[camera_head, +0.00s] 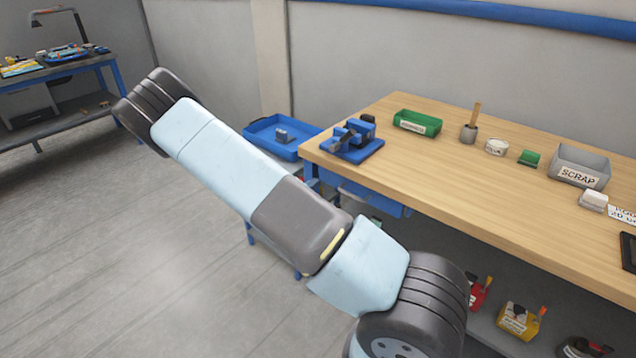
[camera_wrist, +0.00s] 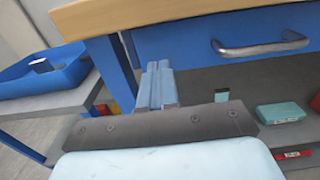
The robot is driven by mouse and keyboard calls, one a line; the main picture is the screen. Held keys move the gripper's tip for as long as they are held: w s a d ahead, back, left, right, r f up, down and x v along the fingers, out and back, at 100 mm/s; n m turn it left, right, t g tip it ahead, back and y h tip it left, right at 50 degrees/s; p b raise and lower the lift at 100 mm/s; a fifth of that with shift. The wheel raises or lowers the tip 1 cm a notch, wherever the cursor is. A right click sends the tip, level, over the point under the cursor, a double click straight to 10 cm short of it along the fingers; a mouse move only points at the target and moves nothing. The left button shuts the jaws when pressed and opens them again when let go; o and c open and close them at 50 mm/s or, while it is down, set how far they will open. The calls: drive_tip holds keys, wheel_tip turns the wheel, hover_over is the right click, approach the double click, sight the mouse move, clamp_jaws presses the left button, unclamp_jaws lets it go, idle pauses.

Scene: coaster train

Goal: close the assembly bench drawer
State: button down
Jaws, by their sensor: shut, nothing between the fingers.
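The blue assembly bench drawer (camera_head: 376,199) shows in the head view under the near-left edge of the wooden bench top, partly behind my arm. In the wrist view its blue front (camera_wrist: 185,45) fills the upper right, with a curved metal handle (camera_wrist: 262,48). The front sits close under the bench top edge; I cannot tell whether a small gap remains. My gripper (camera_wrist: 158,76) is shut and empty, its fingers in front of the drawer's left end, left of the handle. I cannot tell whether they touch it. In the head view my gripper is hidden.
A blue tray (camera_head: 268,147) stands left of the bench; it also shows in the wrist view (camera_wrist: 25,85). A blue fixture (camera_head: 352,143), a green bin (camera_head: 415,123) and a scrap bin (camera_head: 578,166) stand on the bench top. Below is a shelf with several items. Floor at left is clear.

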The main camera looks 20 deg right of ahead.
drive_tip(key=v, duration=1)
drive_tip(key=s+d+r+m+g+y, duration=0.35)
drive_tip(key=s+r+m+g, duration=0.2)
drive_tip(key=r+m, duration=0.35)
drive_tip(key=s+d+r+m+g+y, duration=0.35)
drive_tip(key=s+r+m, duration=0.3)
drive_tip(key=r, duration=0.45)
drive_tip(key=s+a+r+m+t+y, duration=0.2)
drive_tip(key=s+r+m+t+y, duration=0.1)
drive_tip(key=s+r, duration=0.5)
drive_tip(key=s+a+r+m+t+y, duration=0.2)
drive_tip(key=s+r+m+y, duration=0.3)
drive_tip(key=s+r, duration=0.4)
drive_tip(key=shift+s+a+r+t+y, duration=0.2)
drive_tip(key=shift+a+r+t+y, duration=0.2)
drive_tip(key=shift+a+r, duration=0.05)
